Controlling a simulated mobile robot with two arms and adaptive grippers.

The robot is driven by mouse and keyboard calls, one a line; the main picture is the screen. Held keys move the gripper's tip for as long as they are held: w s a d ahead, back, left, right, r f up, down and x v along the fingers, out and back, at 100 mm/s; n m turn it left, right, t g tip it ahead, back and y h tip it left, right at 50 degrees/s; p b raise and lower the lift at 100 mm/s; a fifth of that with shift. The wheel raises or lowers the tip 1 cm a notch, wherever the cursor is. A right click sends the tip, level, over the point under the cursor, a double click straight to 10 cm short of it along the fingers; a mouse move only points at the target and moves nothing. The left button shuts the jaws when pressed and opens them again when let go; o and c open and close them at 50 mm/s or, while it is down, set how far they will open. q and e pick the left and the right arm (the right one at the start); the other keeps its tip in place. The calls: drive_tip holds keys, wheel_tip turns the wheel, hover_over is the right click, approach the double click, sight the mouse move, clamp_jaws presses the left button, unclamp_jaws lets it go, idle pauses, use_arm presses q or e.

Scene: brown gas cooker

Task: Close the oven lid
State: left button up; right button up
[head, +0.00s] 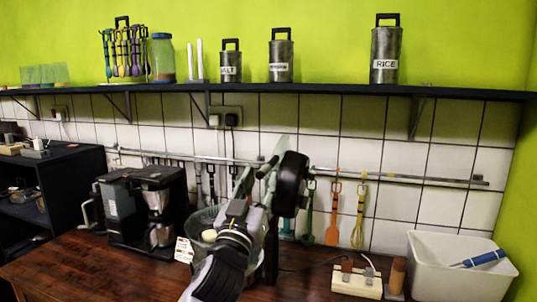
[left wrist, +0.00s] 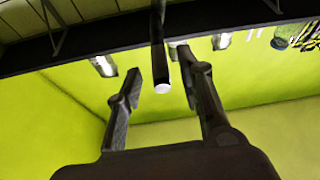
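No oven or oven lid can be made out in either view. My left gripper (head: 256,176) is raised above the wooden counter in the head view, pointing toward the tiled wall. Its two fingers are spread apart in the left wrist view (left wrist: 160,72). A dark rod with a pale tip (left wrist: 159,70) shows between or behind the fingers there; I cannot tell how far away it is. Nothing is visibly gripped. A black rounded appliance part (head: 291,184) stands close to the gripper's right, with a glass bowl (head: 203,218) behind the arm. My right gripper is not in view.
A black coffee machine (head: 128,213) stands left on the counter (head: 60,262). A wooden block (head: 356,281) and white bin (head: 460,268) stand right. A utensil rail (head: 400,177) and dark shelf (head: 330,91) with canisters cross the wall. Clear counter lies at front left.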

sight(267, 164)
use_arm(q)
drive_tip(key=p+x, duration=0.2)
drive_tip(key=x, duration=0.5)
drive_tip(key=shift+w+d+r, duration=0.1)
drive_tip(key=shift+w, duration=0.25)
drive_tip(key=shift+c, duration=0.4)
drive_tip(key=shift+c, duration=1.3)
clamp_jaws()
